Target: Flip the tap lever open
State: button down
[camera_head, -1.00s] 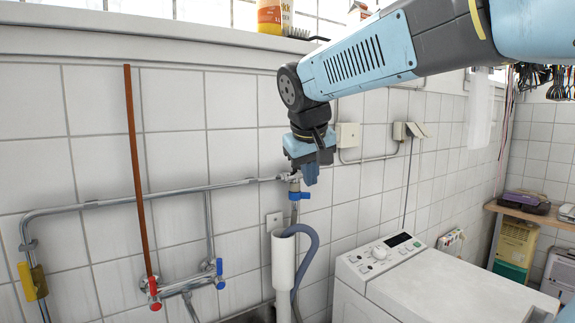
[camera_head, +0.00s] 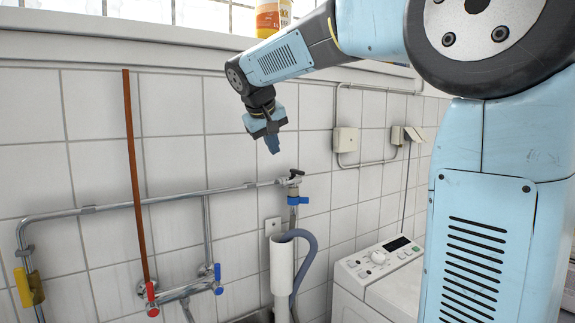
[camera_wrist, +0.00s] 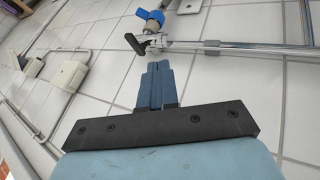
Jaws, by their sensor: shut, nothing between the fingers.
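The tap (camera_head: 292,186) sits at the right end of the horizontal metal pipe on the tiled wall. It has a dark handle on top and a blue part (camera_head: 297,200) lower down. In the wrist view the blue part (camera_wrist: 151,15) and the dark handle (camera_wrist: 136,44) show beyond the fingertips. My gripper (camera_head: 273,147) is shut and empty, pointing down above and slightly left of the tap, apart from it. Its closed fingers also show in the wrist view (camera_wrist: 158,72). Which piece is the lever, I cannot tell for certain.
A grey hose (camera_head: 312,245) loops into a white standpipe (camera_head: 282,265) below the tap. A washing machine (camera_head: 375,275) stands at right. A mixer tap with red and blue knobs (camera_head: 185,288) is at lower left. A yellow bottle (camera_head: 272,17) stands on the ledge.

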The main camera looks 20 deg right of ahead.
aim_at(297, 174)
jog(key=w+d+f, duration=0.6)
jog(key=d+f, duration=0.1)
jog(key=f, duration=0.1)
dwell(0.4)
jog(key=shift+w, duration=0.1)
